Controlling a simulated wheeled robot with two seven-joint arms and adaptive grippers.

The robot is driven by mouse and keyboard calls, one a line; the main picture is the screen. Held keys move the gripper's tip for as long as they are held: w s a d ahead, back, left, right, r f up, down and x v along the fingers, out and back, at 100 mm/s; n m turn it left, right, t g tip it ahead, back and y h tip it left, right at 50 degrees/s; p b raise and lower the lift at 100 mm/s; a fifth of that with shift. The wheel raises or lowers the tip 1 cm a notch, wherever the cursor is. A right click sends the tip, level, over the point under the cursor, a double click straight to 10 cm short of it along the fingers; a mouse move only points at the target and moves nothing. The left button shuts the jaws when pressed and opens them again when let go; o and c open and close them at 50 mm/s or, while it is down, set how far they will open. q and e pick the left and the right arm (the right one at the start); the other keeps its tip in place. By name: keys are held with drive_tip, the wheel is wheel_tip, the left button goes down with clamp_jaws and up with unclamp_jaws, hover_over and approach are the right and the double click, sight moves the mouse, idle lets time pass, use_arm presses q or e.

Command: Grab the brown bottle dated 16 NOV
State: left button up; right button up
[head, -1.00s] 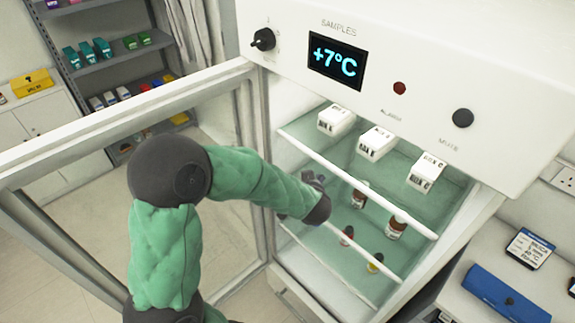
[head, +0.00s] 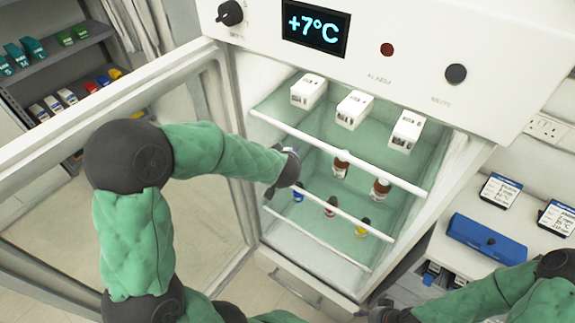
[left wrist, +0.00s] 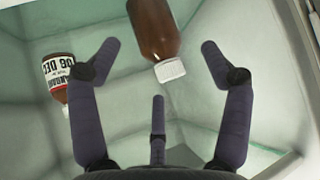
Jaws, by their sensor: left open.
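My left gripper (head: 290,168) reaches into the open fridge from the left, beside two brown bottles. One brown bottle (head: 341,165) stands nearer to it, the other (head: 380,190) further right. In the left wrist view my left gripper (left wrist: 160,62) is open and empty. A brown bottle with a white cap (left wrist: 170,70) lies between the finger lines, towards the top edge; no label of it shows. Another brown bottle (left wrist: 58,90) at the left has an upside-down label reading 06 DEC. No 16 NOV date is readable. My right gripper (head: 378,312) is partly cut off at the bottom edge.
White boxes (head: 354,110) stand on the upper shelf. White shelf bars (head: 340,153) cross the opening. The glass door (head: 195,150) stands open at left.

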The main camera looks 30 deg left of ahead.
use_arm(q)
drive_tip(key=b+x, duration=0.1)
drive_tip(key=x, duration=0.3)
drive_tip(key=shift+w+a+b, duration=0.1)
drive_tip(key=shift+w+b, duration=0.05)
drive_tip(key=shift+b, duration=0.15)
drive_tip(key=shift+c, duration=0.3)
drive_tip(key=c, duration=1.2)
